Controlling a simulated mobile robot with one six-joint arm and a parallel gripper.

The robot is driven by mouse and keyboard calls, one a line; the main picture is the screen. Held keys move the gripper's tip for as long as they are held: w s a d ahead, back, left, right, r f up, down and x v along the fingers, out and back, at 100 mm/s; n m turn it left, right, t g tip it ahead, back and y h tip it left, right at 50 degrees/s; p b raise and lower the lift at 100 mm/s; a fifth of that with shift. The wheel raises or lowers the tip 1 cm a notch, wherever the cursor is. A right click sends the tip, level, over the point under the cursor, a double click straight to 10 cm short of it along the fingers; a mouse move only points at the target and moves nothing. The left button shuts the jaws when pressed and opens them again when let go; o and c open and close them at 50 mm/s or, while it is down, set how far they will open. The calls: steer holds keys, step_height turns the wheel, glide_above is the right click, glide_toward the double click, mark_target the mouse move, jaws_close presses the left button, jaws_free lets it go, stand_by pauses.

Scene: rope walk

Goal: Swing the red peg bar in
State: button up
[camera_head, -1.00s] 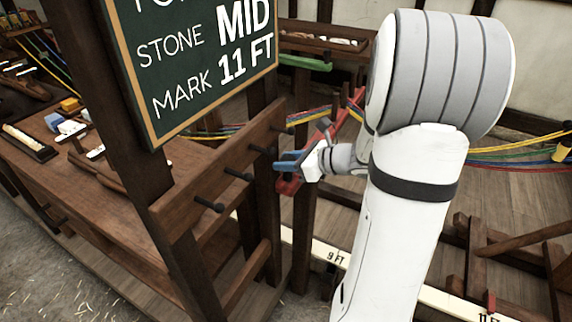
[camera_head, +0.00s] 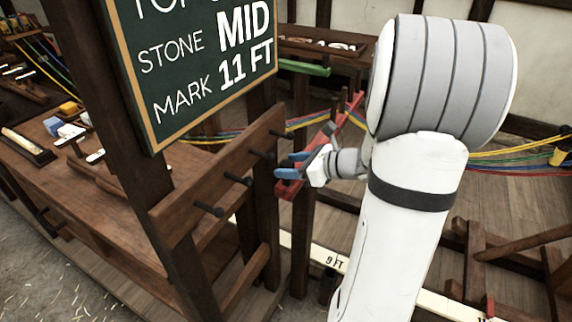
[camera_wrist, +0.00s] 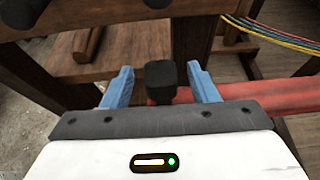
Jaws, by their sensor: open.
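The red peg bar (camera_head: 289,188) runs from beside my gripper up and back to the right in the head view, partly hidden by my arm. In the wrist view the red bar (camera_wrist: 265,97) crosses behind my fingers to the right. A dark square-headed peg (camera_wrist: 160,82) stands up from it. My gripper (camera_head: 292,165) is at the bar's near end, just right of the wooden peg rail. In the wrist view its blue fingers (camera_wrist: 159,68) are open, one on each side of the peg, with visible gaps.
A wooden peg rail (camera_head: 180,205) on posts stands close left of my gripper. A green chalkboard (camera_head: 200,65) hangs above it. A green bar (camera_head: 305,67) and coloured ropes (camera_head: 520,150) lie behind. A marked white beam (camera_head: 440,304) runs along the floor.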

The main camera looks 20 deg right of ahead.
steer(key=v, duration=0.6)
stand_by(0.4)
